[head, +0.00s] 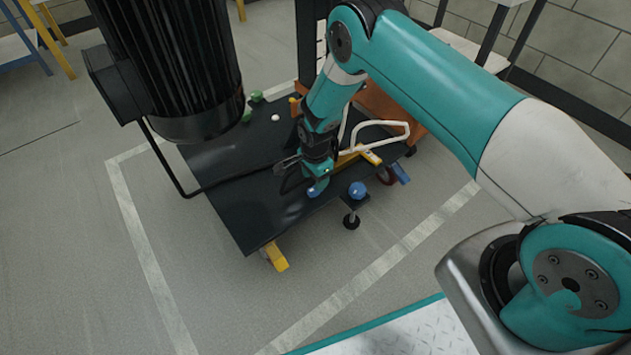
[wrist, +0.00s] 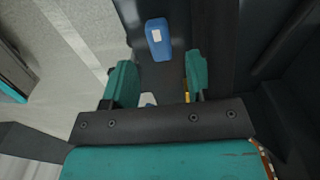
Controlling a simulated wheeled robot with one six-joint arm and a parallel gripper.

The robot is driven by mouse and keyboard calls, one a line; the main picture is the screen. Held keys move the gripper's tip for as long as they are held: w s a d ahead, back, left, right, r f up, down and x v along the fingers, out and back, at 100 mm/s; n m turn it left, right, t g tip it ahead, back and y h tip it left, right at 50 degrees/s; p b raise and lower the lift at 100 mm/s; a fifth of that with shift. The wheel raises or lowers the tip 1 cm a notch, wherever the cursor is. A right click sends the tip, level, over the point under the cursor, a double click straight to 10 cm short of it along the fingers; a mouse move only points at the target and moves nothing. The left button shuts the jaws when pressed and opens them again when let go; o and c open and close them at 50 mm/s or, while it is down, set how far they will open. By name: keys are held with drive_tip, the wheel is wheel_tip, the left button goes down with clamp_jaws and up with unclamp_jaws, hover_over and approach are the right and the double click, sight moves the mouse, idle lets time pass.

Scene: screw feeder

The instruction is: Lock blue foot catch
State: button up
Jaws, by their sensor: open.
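A blue piece with a white patch (wrist: 158,38) lies on a dark surface in the wrist view, just beyond my fingertips. My gripper (wrist: 160,78) is open, its two teal fingers apart, with nothing held between them. In the head view my gripper (head: 318,170) points down over the front part of the dark cart deck (head: 225,205). A blue part (head: 318,188) shows right by its tip; I cannot tell whether they touch. A round blue knob (head: 357,189) stands to the right, above a small foot (head: 351,221). I cannot tell for certain which blue part is the foot catch.
A blue caster pedal (head: 401,173) and a yellow one (head: 275,259) stick out from the cart's edge. A cream tube frame (head: 380,126) stands behind my gripper. A large black cylinder (head: 180,65) hangs at the left. The floor in front is clear.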

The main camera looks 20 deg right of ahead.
wheel_tip(320, 180, up, 13)
drive_tip(key=p, duration=0.4)
drive_tip(key=shift+f, duration=0.15)
